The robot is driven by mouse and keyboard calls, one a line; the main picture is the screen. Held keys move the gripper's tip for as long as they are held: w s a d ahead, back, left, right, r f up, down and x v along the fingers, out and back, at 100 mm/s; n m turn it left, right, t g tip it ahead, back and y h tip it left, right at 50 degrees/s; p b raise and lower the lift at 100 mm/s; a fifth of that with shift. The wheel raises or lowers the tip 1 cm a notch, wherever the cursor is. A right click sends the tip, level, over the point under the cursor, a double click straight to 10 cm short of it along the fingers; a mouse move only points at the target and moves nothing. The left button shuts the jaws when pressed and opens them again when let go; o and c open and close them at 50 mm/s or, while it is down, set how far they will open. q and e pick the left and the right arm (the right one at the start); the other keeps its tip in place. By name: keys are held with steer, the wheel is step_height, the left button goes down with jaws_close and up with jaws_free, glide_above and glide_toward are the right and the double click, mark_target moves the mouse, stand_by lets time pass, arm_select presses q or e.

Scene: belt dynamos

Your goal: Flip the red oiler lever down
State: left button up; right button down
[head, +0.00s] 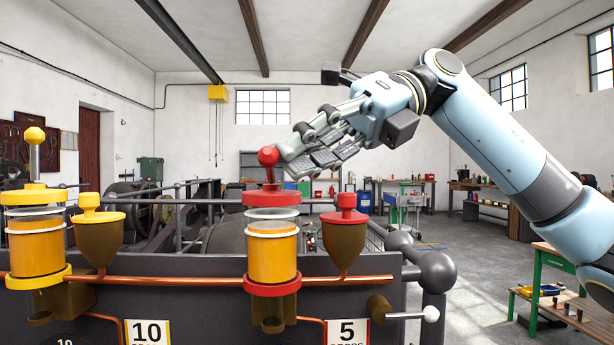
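The red oiler has a glass cup of amber oil (272,248) between a red cap (272,196) and a red lower ring. Its red lever (268,157), with a round knob, stands up from the cap and looks short and slightly tilted. My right gripper (287,154) reaches in from the right, its fingers close together and its tips just right of the knob. The tips look very near or touching the knob; I cannot tell which. Nothing shows held between them. My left gripper is not in view.
A yellow oiler (40,247) with a tall upright lever (34,150) stands at left. A yellow-lidded cup (98,232) and a red-lidded cup (345,232) stand beside the oilers. A copper pipe (200,281) runs across. A white-tipped handle (430,314) sticks out at lower right.

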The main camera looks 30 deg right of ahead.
steer(key=shift+s+a+f+n+t+h+b, duration=0.2)
steer(key=shift+f+n+t+h+b, duration=0.15)
steer(key=shift+n+t+h+b, duration=0.2)
steer(key=shift+w, duration=0.1)
steer(key=shift+w+d+f, duration=0.35)
steer(key=shift+w+d, duration=0.05)
steer(key=shift+w, duration=0.1)
